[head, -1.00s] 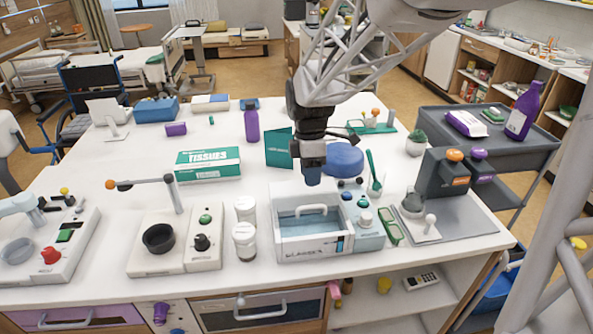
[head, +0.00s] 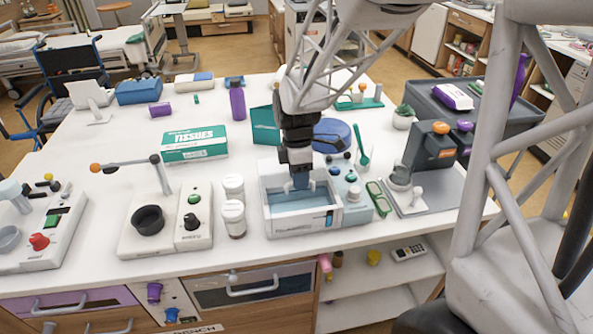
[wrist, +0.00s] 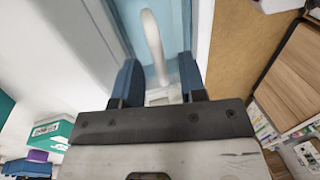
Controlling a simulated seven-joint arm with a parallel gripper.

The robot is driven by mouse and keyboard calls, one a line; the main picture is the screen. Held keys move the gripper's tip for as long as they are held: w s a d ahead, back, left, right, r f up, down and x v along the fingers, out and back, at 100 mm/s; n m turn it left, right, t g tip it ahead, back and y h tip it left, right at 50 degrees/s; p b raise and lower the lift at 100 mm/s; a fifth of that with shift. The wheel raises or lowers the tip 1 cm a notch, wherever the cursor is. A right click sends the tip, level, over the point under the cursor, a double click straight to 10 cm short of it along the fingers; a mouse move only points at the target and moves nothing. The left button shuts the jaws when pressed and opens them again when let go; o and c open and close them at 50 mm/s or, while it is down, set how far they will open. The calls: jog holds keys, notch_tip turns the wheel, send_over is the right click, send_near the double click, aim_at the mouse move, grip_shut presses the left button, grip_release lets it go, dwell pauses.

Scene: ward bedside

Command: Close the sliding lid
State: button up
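A white box (head: 268,229) with a pale blue translucent sliding lid (head: 297,201) stands near the table's front edge in the head view. The lid carries a white arched handle (wrist: 153,45), seen large in the wrist view. My gripper (head: 300,183) points down over the back part of the box, at the handle. In the wrist view its two blue fingers (wrist: 162,82) are apart, with the near end of the handle between them. There seem to be gaps beside the handle; contact is not clear. How far the lid covers the box is hard to tell.
A blue-grey control panel (head: 352,212) with knobs adjoins the box on the right, with green glasses (head: 379,199) beyond. Two white-lidded jars (head: 234,219) stand close on the left. A tissue box (head: 194,146) and a green card (head: 264,127) are behind.

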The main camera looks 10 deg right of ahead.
grip_shut()
jog(key=shift+s, duration=2.35)
grip_release()
jog(key=shift+r, duration=0.1)
